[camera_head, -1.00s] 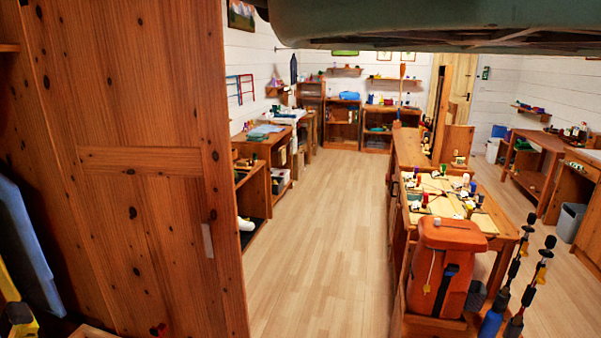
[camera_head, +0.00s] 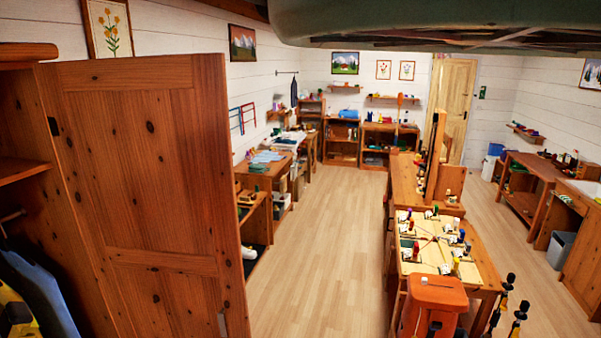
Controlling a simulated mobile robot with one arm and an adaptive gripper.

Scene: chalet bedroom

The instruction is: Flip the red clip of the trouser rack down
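I cannot make out a trouser rack or its red clip for certain in this view. An open wooden wardrobe door (camera_head: 150,190) fills the left side. Behind it, at the left edge, the wardrobe shows a shelf (camera_head: 20,168), a short rail (camera_head: 12,216) and a blue garment (camera_head: 45,295). A yellow and black thing (camera_head: 14,312) at the bottom left corner is cut off and unclear. A red and blue frame (camera_head: 241,118) is on the far left wall, too small to show any clip. My gripper is not in view.
A clear wooden floor aisle (camera_head: 320,240) runs between left-hand desks (camera_head: 265,170) and a central table (camera_head: 470,262) with small items. A green overhang (camera_head: 430,22) crosses the top right.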

